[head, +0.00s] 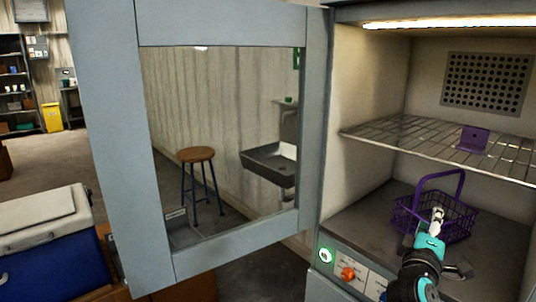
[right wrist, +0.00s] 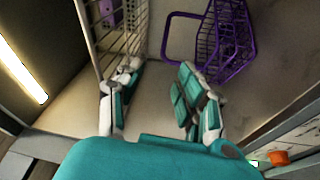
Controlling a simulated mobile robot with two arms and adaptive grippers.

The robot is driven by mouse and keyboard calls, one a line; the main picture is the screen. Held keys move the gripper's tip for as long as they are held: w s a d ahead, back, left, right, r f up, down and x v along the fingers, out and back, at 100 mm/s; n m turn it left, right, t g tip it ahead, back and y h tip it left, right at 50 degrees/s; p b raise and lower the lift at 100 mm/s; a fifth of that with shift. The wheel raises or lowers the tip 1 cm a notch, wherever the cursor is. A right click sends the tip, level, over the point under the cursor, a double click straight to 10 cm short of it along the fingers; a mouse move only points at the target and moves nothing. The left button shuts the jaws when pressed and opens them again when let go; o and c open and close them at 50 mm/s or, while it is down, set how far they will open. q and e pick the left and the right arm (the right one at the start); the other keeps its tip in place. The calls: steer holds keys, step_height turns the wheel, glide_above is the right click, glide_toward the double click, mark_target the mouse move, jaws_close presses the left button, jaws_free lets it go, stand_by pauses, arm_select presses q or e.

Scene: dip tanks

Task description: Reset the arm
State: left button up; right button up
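My right gripper (head: 437,222) reaches into the open cabinet at the lower right of the head view. In the right wrist view my right gripper (right wrist: 160,70) has its two fingers spread apart with nothing between them. A purple wire basket (head: 405,217) with a raised handle stands on the cabinet floor, partly behind the gripper. The basket also shows beyond the fingers in the right wrist view (right wrist: 232,42), a little to the right. My left gripper is in neither view.
A wire shelf (head: 400,134) crosses the cabinet above my arm, with a purple bracket-like piece (head: 473,139) on it. The windowed cabinet door (head: 105,120) stands open to the left. An orange knob (head: 348,273) is on the front panel. A blue cooler (head: 50,265) is lower left.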

steer(key=s+a+f+m+g+y, duration=0.25)
steer(key=s+f, duration=0.45)
steer(key=f, duration=0.5)
steer(key=s+a+f+m+g+y, duration=0.1)
steer(key=s+a+f+g+y, duration=0.3)
steer(key=s+f, duration=0.55)
steer(key=s+a+f+m+g+y, duration=0.25)
steer(key=s+a+f, duration=0.2)
steer(key=s, duration=0.35)
steer(key=s+a+f+m+g+y, duration=0.1)
steer(key=s+a+f+g+y, duration=0.25)
steer(key=s+f, duration=0.35)
steer(key=s+f+p, duration=0.2)
steer(key=s+f, duration=0.1)
steer(key=f, duration=2.1)
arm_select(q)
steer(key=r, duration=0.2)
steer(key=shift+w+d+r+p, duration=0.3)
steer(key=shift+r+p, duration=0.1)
arm_select(e)
steer(key=s+d+f+g, duration=0.2)
steer(key=s+f, duration=1.3)
steer(key=s, duration=0.1)
steer(key=shift+s+d+n+h, duration=0.15)
steer(key=shift+s+n+h, duration=0.15)
steer(key=shift+s+h, duration=0.15)
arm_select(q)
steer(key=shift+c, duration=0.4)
